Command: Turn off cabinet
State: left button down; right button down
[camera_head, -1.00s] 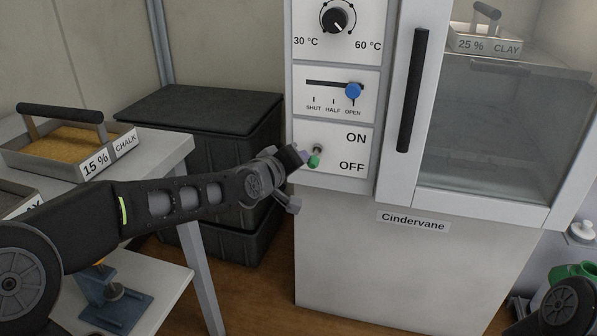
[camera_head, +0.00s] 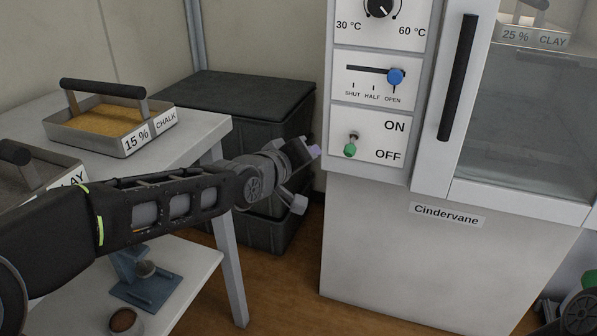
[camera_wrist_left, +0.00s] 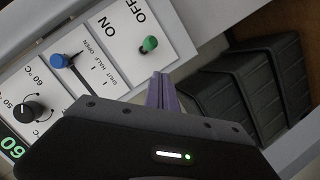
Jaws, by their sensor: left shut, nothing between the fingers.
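The cabinet (camera_head: 431,258), labelled Cindervane, stands at the right in the head view. Its ON/OFF panel has a green-tipped toggle switch (camera_head: 350,149), whose tip points down, on the OFF side. The switch also shows in the wrist view (camera_wrist_left: 149,44). Above it are a blue slider knob (camera_head: 395,77) at OPEN and a black temperature dial (camera_head: 379,6). My left gripper (camera_head: 315,152) is shut and empty, just left of the panel and apart from the switch. Its fingers (camera_wrist_left: 163,92) also show in the left wrist view. My right gripper is not clearly in view.
Stacked black crates (camera_head: 258,92) stand behind my left arm. A table at the left bears a chalk tray (camera_head: 78,139) and another tray (camera_head: 38,183). The cabinet's glass door (camera_head: 530,110) has a black vertical handle (camera_head: 458,78). Part of my right arm shows at lower right.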

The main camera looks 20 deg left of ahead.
pick_arm(q)
jog(key=s, duration=0.2)
jog(key=s+a+p, duration=0.1)
jog(key=shift+s+f, duration=0.35)
